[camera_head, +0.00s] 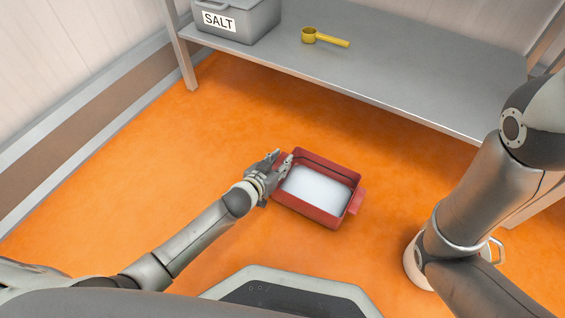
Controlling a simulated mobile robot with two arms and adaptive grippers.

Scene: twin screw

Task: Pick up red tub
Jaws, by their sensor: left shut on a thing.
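The red tub (308,210) is a rectangular open box with a handle on each short end and a white layer inside. It appears over the orange floor, in the middle of the head view. My left gripper (279,163) is at the tub's left end and shut on it there, partly covering that handle. The right handle (356,201) is free. I cannot tell whether the tub touches the floor.
A grey shelf (400,85) stands behind, bearing a grey bin labelled SALT (238,18) and a yellow scoop (325,38). The orange floor (150,160) is clear at the left.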

